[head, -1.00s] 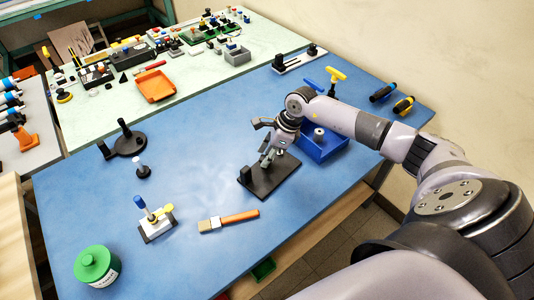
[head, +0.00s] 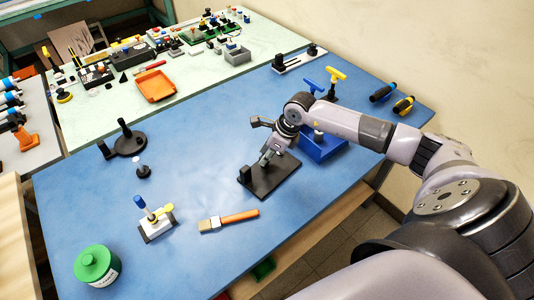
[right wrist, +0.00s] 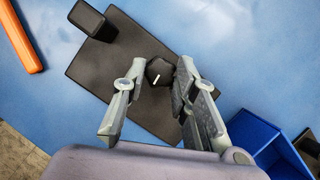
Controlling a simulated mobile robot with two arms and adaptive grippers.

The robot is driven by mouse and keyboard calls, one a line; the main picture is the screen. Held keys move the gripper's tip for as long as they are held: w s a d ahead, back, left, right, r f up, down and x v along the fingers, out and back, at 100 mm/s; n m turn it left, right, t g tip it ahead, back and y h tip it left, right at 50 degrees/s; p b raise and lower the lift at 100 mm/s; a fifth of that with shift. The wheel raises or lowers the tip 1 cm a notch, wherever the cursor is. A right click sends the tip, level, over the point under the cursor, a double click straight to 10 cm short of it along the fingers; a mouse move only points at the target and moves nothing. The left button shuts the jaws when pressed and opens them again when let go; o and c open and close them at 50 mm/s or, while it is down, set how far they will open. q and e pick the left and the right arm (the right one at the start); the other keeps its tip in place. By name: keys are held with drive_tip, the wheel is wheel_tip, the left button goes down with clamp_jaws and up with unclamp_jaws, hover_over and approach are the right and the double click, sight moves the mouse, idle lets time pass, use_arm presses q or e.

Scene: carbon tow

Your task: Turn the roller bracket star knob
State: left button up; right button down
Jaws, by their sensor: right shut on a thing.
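The roller bracket is a black plate (head: 280,181) with an upright block at its left end, lying on the blue table. In the right wrist view the plate (right wrist: 97,67) runs diagonally under my gripper. The star knob (right wrist: 158,71) is dark with a white mark on top and stands on the plate. My right gripper (right wrist: 160,80) points down with a finger on either side of the knob and is shut on it. In the head view my right gripper (head: 268,157) hides the knob. My left gripper is out of view.
A blue bin (head: 322,150) stands right behind the bracket. A brush with an orange handle (head: 238,217) lies in front of it.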

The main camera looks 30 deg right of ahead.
drive_tip(key=shift+m, duration=0.8)
drive_tip(key=c, duration=1.3)
unclamp_jaws()
drive_tip(key=shift+r, duration=0.3)
drive_tip(key=v, duration=1.1)
drive_tip(key=shift+s+r, duration=0.2)
drive_tip(key=shift+s, duration=0.1)
